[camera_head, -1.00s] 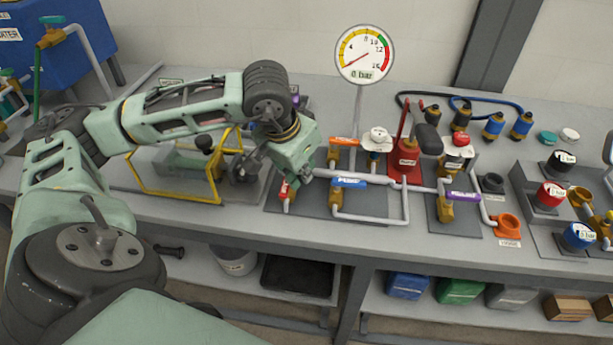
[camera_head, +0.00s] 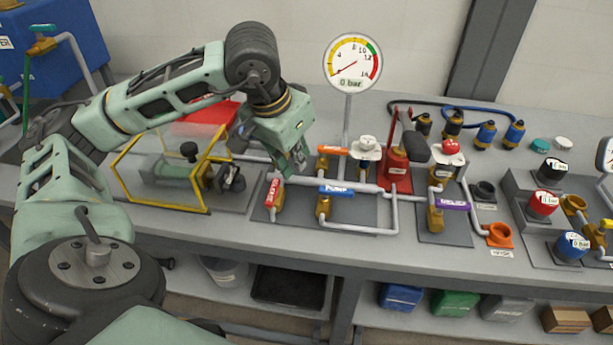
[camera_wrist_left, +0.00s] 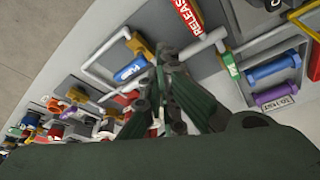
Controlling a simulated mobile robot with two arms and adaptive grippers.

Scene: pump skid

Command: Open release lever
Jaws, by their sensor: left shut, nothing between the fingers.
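The release lever (camera_head: 272,193) is a red handle with white lettering on a brass valve at the left end of the pipe panel. It points front to back in the head view. In the left wrist view the red handle (camera_wrist_left: 187,15) is at the top edge, partly cut off. My left gripper (camera_head: 298,170) is shut and empty, right of and behind the lever, near the pipe and apart from the handle. Its dark fingers (camera_wrist_left: 166,58) also show in the left wrist view, in front of the pipe. My right gripper is not in view.
A blue pump lever (camera_head: 336,190) and an orange lever (camera_head: 333,150) sit right of the gripper. A yellow-framed clear guard (camera_head: 160,206) stands to the left. The gauge (camera_head: 352,62) reads 0 bar. The bench's front strip is clear.

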